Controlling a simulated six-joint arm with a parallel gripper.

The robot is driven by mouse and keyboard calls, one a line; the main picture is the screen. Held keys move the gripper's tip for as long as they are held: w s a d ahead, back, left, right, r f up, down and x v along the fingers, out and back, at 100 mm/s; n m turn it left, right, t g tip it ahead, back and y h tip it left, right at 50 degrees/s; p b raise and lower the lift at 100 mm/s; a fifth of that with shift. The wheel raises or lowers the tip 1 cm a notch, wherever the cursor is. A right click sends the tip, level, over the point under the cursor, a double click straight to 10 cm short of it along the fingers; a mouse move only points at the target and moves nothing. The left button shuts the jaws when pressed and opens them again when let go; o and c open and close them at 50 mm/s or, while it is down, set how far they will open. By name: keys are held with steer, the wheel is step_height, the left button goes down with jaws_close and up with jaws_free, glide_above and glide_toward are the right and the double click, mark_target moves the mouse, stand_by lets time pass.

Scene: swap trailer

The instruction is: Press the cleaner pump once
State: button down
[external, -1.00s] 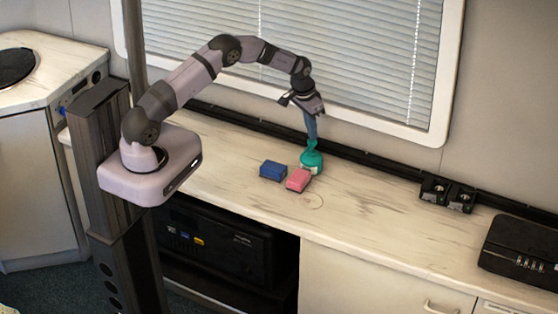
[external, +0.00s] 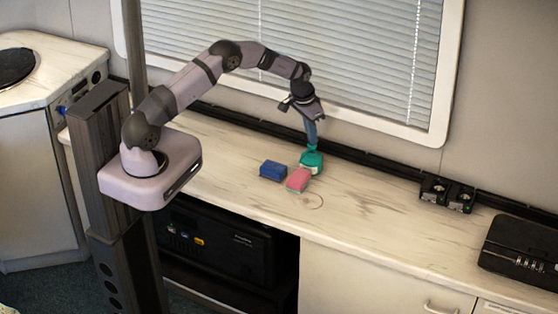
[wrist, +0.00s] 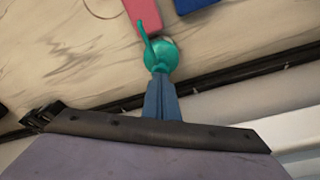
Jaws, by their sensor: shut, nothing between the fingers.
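The cleaner pump (external: 312,162) is a teal bottle with a pump head, standing upright on the counter near the back ledge. It also shows in the wrist view (wrist: 161,55), with its thin spout pointing up in the picture. My gripper (external: 312,142) points down over the pump, its blue fingers together and empty. In the wrist view the fingertips (wrist: 160,78) meet the teal pump head and appear to touch it. The head sits low, close to the bottle body. The fingers hide part of the head.
A pink sponge (external: 299,180) lies right in front of the pump, and a blue sponge (external: 273,171) lies to its left. A black ledge (external: 365,163) runs along the wall behind.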

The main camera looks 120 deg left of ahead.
steer(key=shift+d, duration=0.1)
steer(key=shift+p+v, duration=0.65)
steer(key=shift+v, duration=0.35)
steer(key=shift+w+a+r, duration=0.1)
steer(key=shift+a+r, duration=0.05)
steer(key=shift+a, duration=0.1)
steer(key=p+v, duration=0.1)
steer(key=v, duration=0.1)
steer(key=p+v, duration=0.1)
steer(key=a+p+v, duration=0.1)
steer(key=v, duration=0.1)
steer(key=shift+w+d+r+p, duration=0.1)
steer(key=shift+w+r+p, duration=0.15)
steer(key=shift+r+p, duration=0.15)
stand_by(0.3)
